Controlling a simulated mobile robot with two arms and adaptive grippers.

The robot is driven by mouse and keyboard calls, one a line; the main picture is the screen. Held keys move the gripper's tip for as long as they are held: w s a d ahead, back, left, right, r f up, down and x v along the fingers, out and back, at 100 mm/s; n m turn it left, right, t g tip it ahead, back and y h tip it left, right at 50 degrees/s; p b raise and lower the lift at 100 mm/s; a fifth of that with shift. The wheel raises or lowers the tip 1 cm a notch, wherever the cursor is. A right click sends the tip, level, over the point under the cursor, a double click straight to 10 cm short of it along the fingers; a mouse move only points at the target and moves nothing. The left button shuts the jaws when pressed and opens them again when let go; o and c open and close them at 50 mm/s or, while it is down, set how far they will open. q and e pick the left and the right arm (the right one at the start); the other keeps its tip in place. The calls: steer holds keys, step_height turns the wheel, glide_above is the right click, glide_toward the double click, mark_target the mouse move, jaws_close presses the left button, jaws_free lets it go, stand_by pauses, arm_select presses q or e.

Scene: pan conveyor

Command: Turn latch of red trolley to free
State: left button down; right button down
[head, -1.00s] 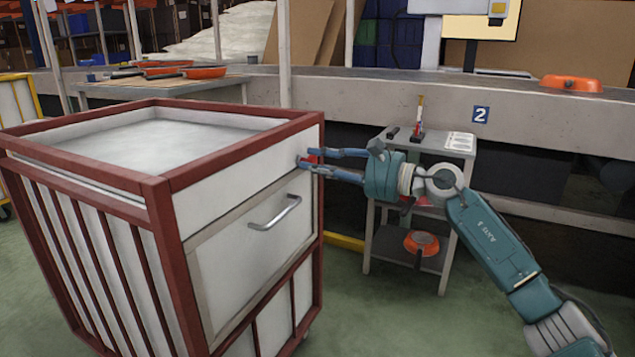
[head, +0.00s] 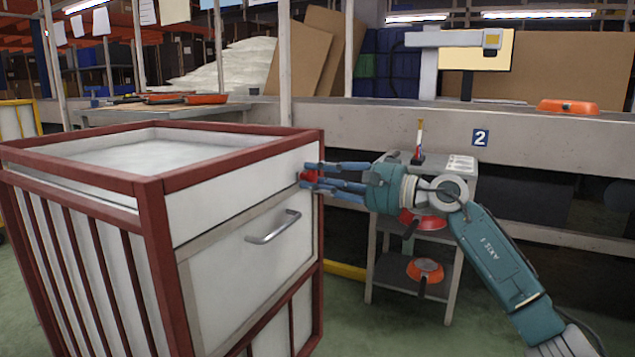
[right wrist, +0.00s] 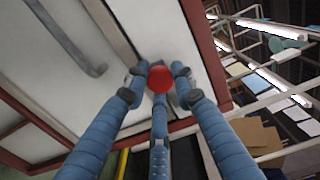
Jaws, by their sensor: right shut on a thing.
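The red trolley (head: 155,220) stands at the left in the head view, with a dark red frame and white panels. Its latch, a red knob (head: 308,176), is on the upper right of the drawer side, close to the corner post. It also shows in the right wrist view as a round red knob (right wrist: 160,79). My right gripper (head: 313,175) is shut on the red knob, with its blue fingers around it. In the right wrist view the fingertips (right wrist: 158,80) touch or nearly touch the knob from several sides. My left gripper is not in view.
A grey drawer handle (head: 273,227) sticks out left of the latch. A small grey stand (head: 383,255) with red pans is just behind my right arm. A conveyor (head: 400,122) with an orange pan (head: 567,106) runs across the back. Green floor shows around the trolley.

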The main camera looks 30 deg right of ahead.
steer(key=shift+s+a+f, duration=0.1)
steer(key=shift+a+f, duration=0.1)
steer(key=shift+a, duration=0.1)
steer(key=c, duration=1.9)
jaws_free()
steer(key=o, duration=0.5)
steer(key=shift+s+r, duration=0.1)
steer(key=shift+r, duration=0.05)
steer(key=shift+d, duration=0.2)
steer(key=shift+s+d, duration=0.15)
steer(key=shift+s, duration=0.05)
steer(key=v, duration=1.1)
steer(key=shift+s, duration=0.1)
